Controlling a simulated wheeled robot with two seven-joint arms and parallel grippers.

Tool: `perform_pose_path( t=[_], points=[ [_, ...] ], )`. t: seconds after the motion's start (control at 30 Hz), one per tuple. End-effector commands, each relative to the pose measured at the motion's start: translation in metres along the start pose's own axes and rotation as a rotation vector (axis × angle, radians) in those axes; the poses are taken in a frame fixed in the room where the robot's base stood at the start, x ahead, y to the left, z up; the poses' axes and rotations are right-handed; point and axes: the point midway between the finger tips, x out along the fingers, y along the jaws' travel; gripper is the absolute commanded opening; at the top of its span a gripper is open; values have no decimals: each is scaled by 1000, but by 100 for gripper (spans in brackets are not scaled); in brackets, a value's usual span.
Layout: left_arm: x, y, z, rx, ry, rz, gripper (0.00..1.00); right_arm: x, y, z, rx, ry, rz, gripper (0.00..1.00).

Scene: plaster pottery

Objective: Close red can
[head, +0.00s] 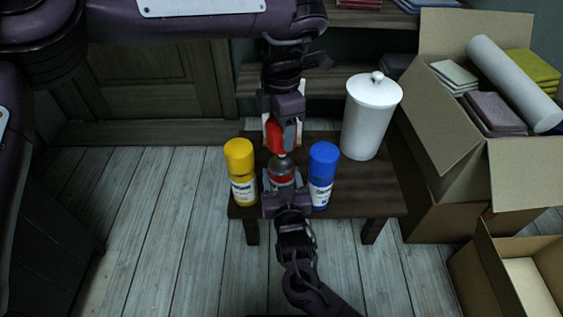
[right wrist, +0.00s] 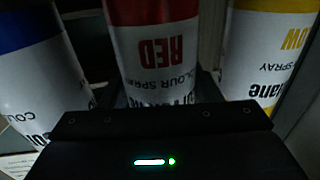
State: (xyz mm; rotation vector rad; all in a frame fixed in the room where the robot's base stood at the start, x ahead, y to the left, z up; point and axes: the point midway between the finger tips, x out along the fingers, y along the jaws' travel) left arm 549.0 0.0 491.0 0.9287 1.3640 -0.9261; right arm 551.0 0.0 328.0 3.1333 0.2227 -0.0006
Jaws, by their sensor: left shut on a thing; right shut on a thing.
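The red spray can (head: 283,179) stands upright on the small dark table between the yellow and blue cans, its grey domed top bare. My right gripper (head: 285,196) is shut on its body from the front. The right wrist view shows the can's white label with "RED" upside down (right wrist: 165,55) just beyond that gripper. My left gripper (head: 284,128) comes down from above, shut on the red cap (head: 274,137). The cap is directly above the can's dome, very close; I cannot tell whether they touch. The left gripper partly hides the cap.
The capped yellow can (head: 240,170) and capped blue can (head: 321,175) stand close on either side. A white lidded jar (head: 368,120) is at the table's back right. The dark table (head: 365,200) has free room at front right. Cardboard boxes (head: 440,125) stand at right.

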Motion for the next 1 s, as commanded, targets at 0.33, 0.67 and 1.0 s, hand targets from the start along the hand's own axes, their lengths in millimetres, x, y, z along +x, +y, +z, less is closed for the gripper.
perform_pose_path(
  t=[0.33, 0.67, 1.0],
  points=[
    [37, -1, 0, 0, 0, -1, 29, 0, 0, -1, 0, 1, 0, 16],
    [37, 0, 0, 0, -1, 0, 29, 0, 0, 0, 0, 1, 0, 16],
    [47, -1, 0, 0, 0, -1, 29, 0, 0, -1, 0, 2, 0, 16]
  ],
)
